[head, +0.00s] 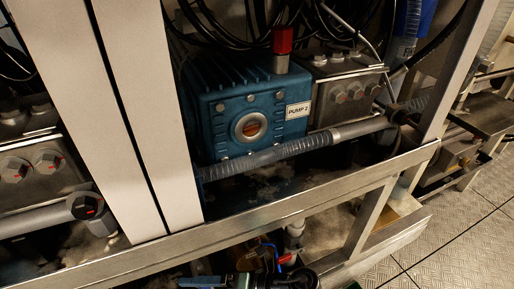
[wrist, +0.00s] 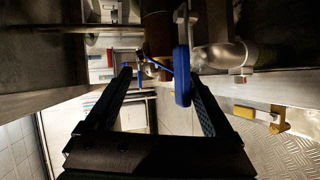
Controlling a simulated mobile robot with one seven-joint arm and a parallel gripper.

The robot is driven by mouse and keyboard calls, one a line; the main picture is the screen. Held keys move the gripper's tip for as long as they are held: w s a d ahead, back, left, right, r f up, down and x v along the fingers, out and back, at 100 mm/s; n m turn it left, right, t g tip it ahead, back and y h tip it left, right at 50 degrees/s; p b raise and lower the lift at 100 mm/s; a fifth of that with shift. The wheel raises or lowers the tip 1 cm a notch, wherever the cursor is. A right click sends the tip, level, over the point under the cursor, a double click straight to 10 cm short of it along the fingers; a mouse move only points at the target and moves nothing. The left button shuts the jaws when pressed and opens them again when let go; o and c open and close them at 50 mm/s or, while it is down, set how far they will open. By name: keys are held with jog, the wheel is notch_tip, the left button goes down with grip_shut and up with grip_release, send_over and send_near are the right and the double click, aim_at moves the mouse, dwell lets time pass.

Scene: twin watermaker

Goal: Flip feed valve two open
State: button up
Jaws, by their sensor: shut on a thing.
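In the wrist view, a blue valve handle (wrist: 182,78) hangs by a metal pipe fitting and lies between the fingers of my gripper (wrist: 160,76), right against the right finger. A thin blue strip runs left from the handle toward the left finger. In the head view, my gripper (head: 262,279) is a dark shape at the bottom edge, below the frame rail. A small blue part (head: 269,250) shows just above it. No label for valve two is readable.
A blue pump marked PUMP 2 (head: 248,118) sits above the metal frame rail (head: 260,215). A white pipe fitting with a red part (head: 290,259) is close right of my gripper. Tread-plate floor (head: 450,245) is clear at right.

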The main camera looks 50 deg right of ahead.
jog(key=s+d+b, duration=0.2)
jog(key=s+d, duration=0.6)
jog(key=s, duration=0.1)
jog(key=shift+s+d+r, duration=0.3)
jog(key=shift+s+r, duration=0.05)
jog(key=shift+s, duration=0.05)
dwell(0.7)
dwell(0.8)
